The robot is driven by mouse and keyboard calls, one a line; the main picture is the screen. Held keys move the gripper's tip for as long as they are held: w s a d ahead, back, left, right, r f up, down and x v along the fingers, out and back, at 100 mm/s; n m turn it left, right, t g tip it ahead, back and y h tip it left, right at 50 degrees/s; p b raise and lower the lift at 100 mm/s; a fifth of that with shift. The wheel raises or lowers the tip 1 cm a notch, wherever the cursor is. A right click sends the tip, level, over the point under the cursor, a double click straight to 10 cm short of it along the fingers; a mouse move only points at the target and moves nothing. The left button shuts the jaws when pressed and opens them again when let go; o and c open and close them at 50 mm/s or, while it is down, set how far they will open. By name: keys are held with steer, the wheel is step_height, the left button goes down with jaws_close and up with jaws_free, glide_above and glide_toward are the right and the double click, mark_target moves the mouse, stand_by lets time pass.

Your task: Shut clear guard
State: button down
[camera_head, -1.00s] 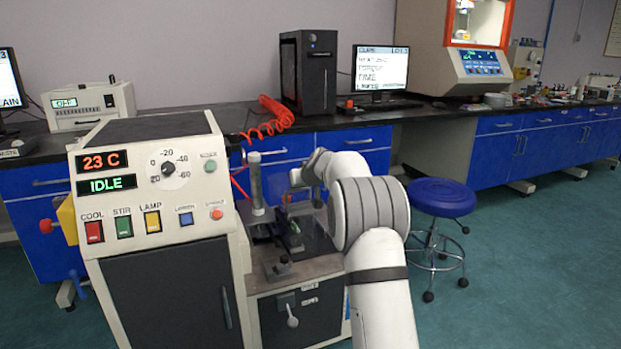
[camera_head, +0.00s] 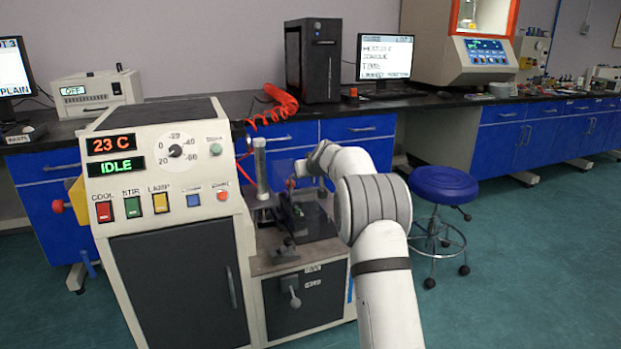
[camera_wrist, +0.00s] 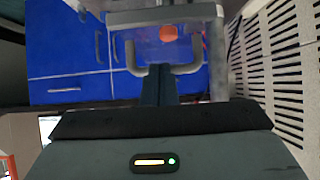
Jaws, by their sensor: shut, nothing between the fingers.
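The clear guard (camera_head: 279,173) is a faint see-through panel above the small work deck, beside the upright grey cylinder (camera_head: 262,170). It is hard to make out, and I cannot tell its exact angle. In the wrist view a grey bar (camera_wrist: 165,17) with a U-shaped handle (camera_wrist: 197,52) spans the top, probably the guard's frame. My gripper (camera_wrist: 158,76) is shut and empty, with its fingers pointing at the handle's middle. I cannot tell whether they touch it. In the head view my wrist partly hides the gripper and the guard's right side.
The control cabinet (camera_head: 175,270) stands left of the deck, reading 23 C and IDLE. A red coiled hose (camera_head: 275,108) hangs behind. A blue stool (camera_head: 443,184) stands to the right, with open floor around it. A red knob (camera_wrist: 168,33) shows beyond the bar.

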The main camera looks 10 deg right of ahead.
steer(key=r, duration=0.1)
steer(key=r+p, duration=0.2)
steer(key=shift+s+r, duration=0.1)
steer(key=shift+s, duration=0.15)
steer(key=s+d+f+b, duration=0.1)
steer(key=s+f+b, duration=0.3)
steer(key=s, duration=0.5)
steer(key=s+a+r+g+y+p, duration=0.15)
steer(key=s+a+r+p, duration=0.25)
steer(key=s+r+p, duration=0.55)
steer(key=s+a+r+g+p, duration=0.2)
steer(key=s+a+r+p, duration=0.2)
steer(key=s+r+p, duration=0.55)
steer(key=s+r+g+h+p, duration=0.1)
steer(key=s+r+p, duration=0.3)
steer(key=s, duration=0.5)
steer(key=s+r+m+g+h+p, duration=0.1)
steer(key=s+r+p, duration=0.3)
steer(key=s+p, duration=0.4)
steer(key=s+r+g+h+p, duration=0.1)
steer(key=s+r+g+p, duration=0.2)
steer(key=s+p, duration=0.4)
steer(key=s+r, duration=0.1)
steer(key=s, duration=0.4)
steer(key=shift+d, duration=0.35)
steer(key=shift+s+r, duration=0.1)
